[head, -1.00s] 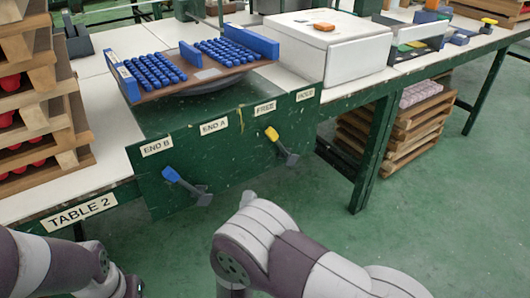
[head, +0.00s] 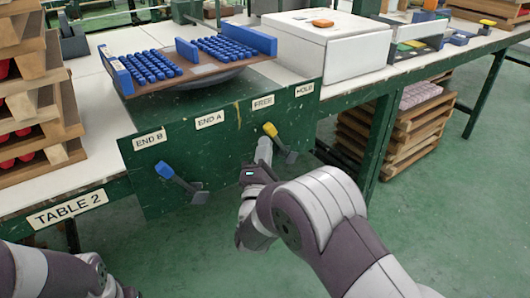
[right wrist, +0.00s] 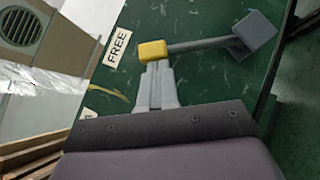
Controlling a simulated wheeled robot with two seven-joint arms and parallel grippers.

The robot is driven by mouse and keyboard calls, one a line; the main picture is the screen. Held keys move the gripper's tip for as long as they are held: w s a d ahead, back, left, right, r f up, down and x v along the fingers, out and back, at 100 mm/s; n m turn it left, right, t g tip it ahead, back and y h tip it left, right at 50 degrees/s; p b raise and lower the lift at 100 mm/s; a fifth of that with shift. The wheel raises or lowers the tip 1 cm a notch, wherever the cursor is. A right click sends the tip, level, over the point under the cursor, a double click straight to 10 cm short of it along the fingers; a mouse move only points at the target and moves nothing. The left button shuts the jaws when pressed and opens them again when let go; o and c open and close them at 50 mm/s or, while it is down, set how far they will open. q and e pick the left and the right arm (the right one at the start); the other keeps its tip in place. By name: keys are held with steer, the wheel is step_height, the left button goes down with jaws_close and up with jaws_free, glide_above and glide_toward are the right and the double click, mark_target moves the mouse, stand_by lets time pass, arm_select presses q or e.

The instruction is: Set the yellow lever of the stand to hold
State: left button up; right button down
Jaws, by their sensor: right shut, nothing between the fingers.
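The yellow lever (head: 270,129) is on the green front panel of the stand (head: 228,150). Its yellow knob sits just below the FREE label, left of the HOLD label (head: 304,91). Its grey arm slopes down right to a grey pivot block. My right gripper (head: 264,143) is shut and empty, with its fingertips just below the yellow knob. In the right wrist view the fingertips (right wrist: 157,68) are right at the yellow knob (right wrist: 152,51); I cannot tell whether they touch. My left gripper is not in view; only my left arm shows at the bottom left.
A blue lever (head: 165,169) is on the same panel, between the END B label (head: 150,140) and my right arm. A tray (head: 196,72) with blue pieces rests on top of the stand. A white box (head: 335,50) stands right of it. Pallets (head: 400,120) are under the table.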

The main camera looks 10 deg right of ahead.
steer(key=shift+r, duration=0.15)
steer(key=w+d+r+m+g+y+p, duration=0.1)
steer(key=d+m+g+p, duration=0.1)
steer(key=p, duration=0.5)
steer(key=w+d+r+m+g+p, duration=0.1)
steer(key=d+m+g+p, duration=0.1)
steer(key=d+p, duration=0.3)
steer(key=w+d+r+m+g+y+p, duration=0.1)
steer(key=w+d+r+m+g+p, duration=0.1)
steer(key=p, duration=0.8)
steer(key=shift+d+m+g+y+p, duration=0.35)
steer(key=shift+d+m+g, duration=0.35)
steer(key=shift+m, duration=0.4)
steer(key=shift+d, duration=0.15)
